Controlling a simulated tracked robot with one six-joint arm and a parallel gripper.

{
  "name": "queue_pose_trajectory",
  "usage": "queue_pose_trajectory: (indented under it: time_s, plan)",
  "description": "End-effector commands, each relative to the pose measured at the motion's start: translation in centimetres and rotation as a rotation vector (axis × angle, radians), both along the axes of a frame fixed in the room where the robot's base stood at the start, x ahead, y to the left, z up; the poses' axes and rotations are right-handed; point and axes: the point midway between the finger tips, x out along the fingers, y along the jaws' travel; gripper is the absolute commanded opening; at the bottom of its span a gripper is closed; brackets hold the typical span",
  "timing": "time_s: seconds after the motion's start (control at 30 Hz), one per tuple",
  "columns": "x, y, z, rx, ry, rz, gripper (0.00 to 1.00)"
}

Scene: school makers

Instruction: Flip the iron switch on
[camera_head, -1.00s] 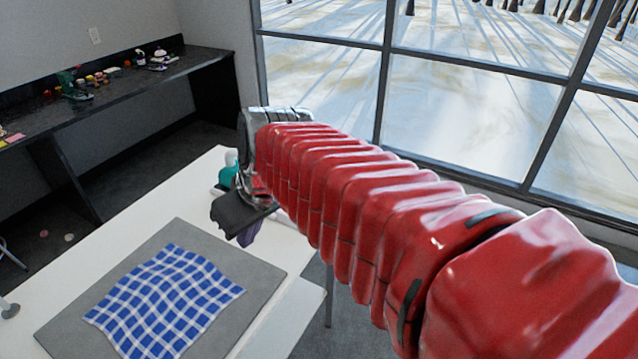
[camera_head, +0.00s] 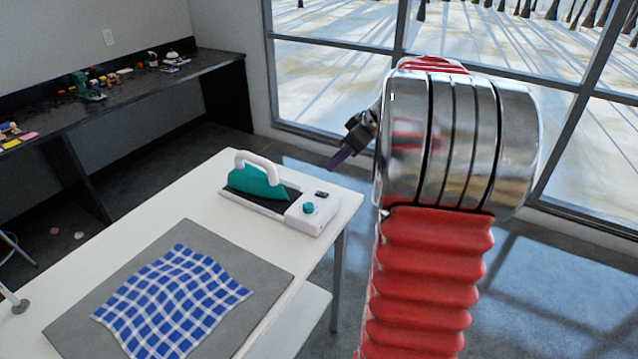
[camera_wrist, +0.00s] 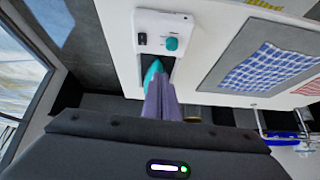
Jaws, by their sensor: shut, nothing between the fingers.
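A teal iron (camera_head: 256,184) with a white handle rests on a white base (camera_head: 301,216) at the far right part of the white table. The base carries a round teal knob (camera_head: 309,208) and a small dark switch (camera_head: 322,194) near its right end. In the wrist view the switch (camera_wrist: 142,39) sits left of the knob (camera_wrist: 172,44), above the gripper's fingers. My gripper (camera_head: 336,163) is shut and empty, held in the air above and to the right of the iron. Its purple fingers (camera_wrist: 160,98) cover part of the iron (camera_wrist: 152,72) in the wrist view.
A blue checked cloth (camera_head: 172,297) lies on a grey mat (camera_head: 72,338) on the table (camera_head: 203,205). A dark counter (camera_head: 125,95) with small items runs along the back wall. Large windows stand behind my arm. The table around the iron base looks clear.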

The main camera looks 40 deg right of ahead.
Motion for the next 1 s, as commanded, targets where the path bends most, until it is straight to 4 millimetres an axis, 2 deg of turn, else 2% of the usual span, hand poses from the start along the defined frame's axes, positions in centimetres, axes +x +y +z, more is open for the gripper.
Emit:
queue_pose_trajectory:
  time_s: [0.03,0.1,0.27,0.67,0.87,1.0]
  plan:
    - [-0.1,-1.8,-0.5,-0.001,-0.015,-0.002,0.0]
    - [-0.3,-3.4,-0.9,-0.005,-0.035,0.006,0.0]
    - [-0.5,-5.2,-1.3,-0.014,-0.059,0.017,0.0]
    - [-0.3,-5.2,-1.4,-0.015,-0.061,0.018,0.0]
    - [0.6,-4.8,-2.6,-0.013,-0.059,0.019,0.0]
    - [1.7,-4.3,-4.2,-0.013,-0.058,0.02,0.0]
